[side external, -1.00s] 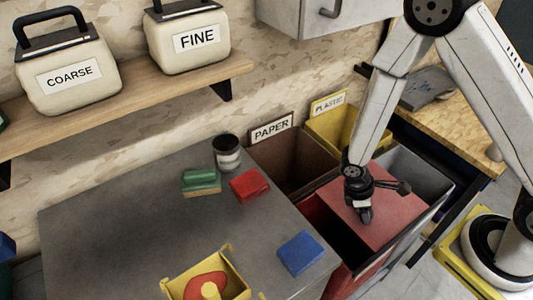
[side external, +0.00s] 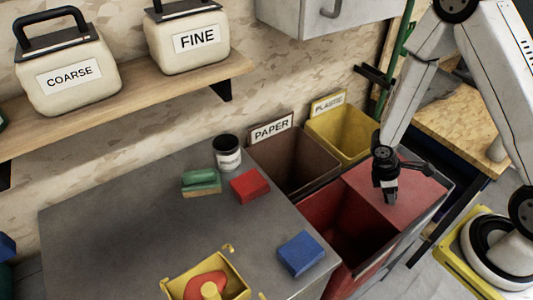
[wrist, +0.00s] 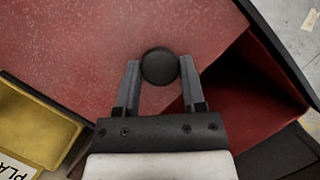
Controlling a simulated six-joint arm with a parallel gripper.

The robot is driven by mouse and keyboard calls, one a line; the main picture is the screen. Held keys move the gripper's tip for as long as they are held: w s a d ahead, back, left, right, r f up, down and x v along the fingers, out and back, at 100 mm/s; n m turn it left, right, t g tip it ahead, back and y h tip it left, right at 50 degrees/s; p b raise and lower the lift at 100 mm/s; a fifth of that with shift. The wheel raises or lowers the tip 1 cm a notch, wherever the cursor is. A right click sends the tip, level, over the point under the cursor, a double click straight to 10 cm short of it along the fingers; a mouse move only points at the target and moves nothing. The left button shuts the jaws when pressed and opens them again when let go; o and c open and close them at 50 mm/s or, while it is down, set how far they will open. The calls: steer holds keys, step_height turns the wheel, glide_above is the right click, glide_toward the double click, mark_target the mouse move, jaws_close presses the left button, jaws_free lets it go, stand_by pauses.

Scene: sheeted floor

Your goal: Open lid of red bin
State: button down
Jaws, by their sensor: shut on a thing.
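The red bin (side external: 345,215) stands at the right end of the grey table, and its dark red interior shows through a wide opening on its left side. Its flat red lid (side external: 418,187) lies over the right part. My gripper (side external: 388,198) is at the lid's left edge. In the wrist view, the two fingers of my gripper (wrist: 159,82) are on either side of a round black knob (wrist: 159,66) on the lid (wrist: 80,45). Part of the open bin (wrist: 250,95) shows at lower right there. The knob is hidden by my gripper in the side view.
A brown PAPER bin (side external: 297,165) and a yellow PLASTIC bin (side external: 345,133) stand open behind the red bin. The grey table (side external: 120,220) holds a blue block (side external: 301,252), a red block (side external: 250,186), a jar (side external: 227,152) and a yellow container (side external: 235,283).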

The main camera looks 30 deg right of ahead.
steer(key=shift+c, duration=1)
jaws_free()
steer(key=shift+r, duration=0.15)
steer(key=v, duration=0.7)
steer(key=shift+r, duration=0.25)
steer(key=shift+w+a, duration=0.1)
steer(key=shift+a, duration=0.05)
steer(key=a+r+m+t+y, duration=0.3)
steer(key=a+r+m+t, duration=0.2)
steer(key=a+r+m, duration=0.2)
steer(key=shift+w+r+m+t, duration=0.4)
steer(key=shift+r+m, duration=0.6)
steer(key=shift+r, duration=0.95)
